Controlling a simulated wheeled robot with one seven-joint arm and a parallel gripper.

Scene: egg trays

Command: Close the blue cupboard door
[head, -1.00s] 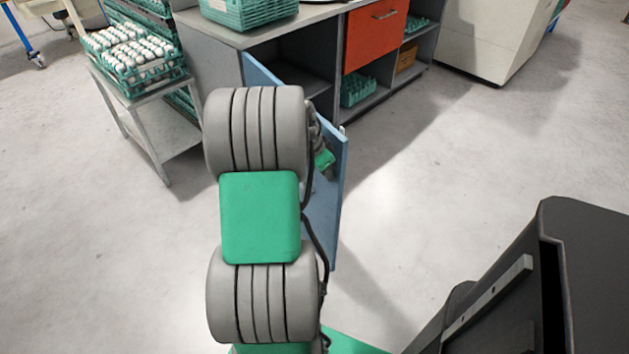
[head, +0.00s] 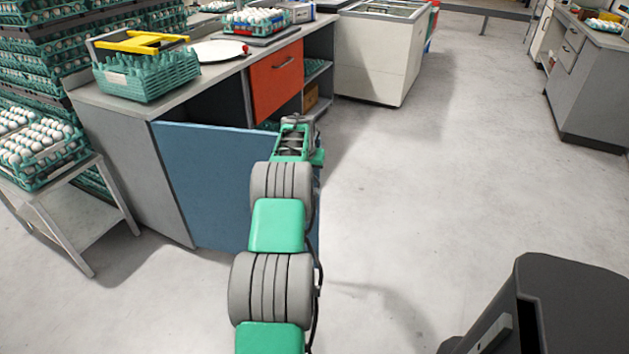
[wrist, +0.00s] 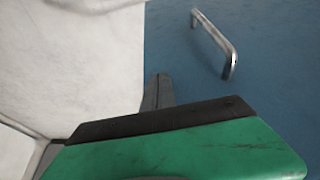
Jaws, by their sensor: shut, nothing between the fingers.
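The blue cupboard door (head: 205,175) stands partly open, hinged at its left edge on the grey cabinet. Its broad flat face is toward me, and the dark cupboard opening shows above and behind it. My arm crosses in front of its right part. My gripper (wrist: 158,92) is at the door's free right side, with its fingers shut and empty. In the wrist view the blue door face (wrist: 270,60) with its silver handle (wrist: 232,60) is to the right of the fingertip. Whether the fingertip touches the door I cannot tell. The handle is hidden in the head view.
An orange drawer (head: 277,80) is right of the cupboard opening. Egg crates and a green basket (head: 150,82) stand on the counter. A metal side table (head: 85,205) with eggs is at the left. The floor (head: 430,180) to the right is clear.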

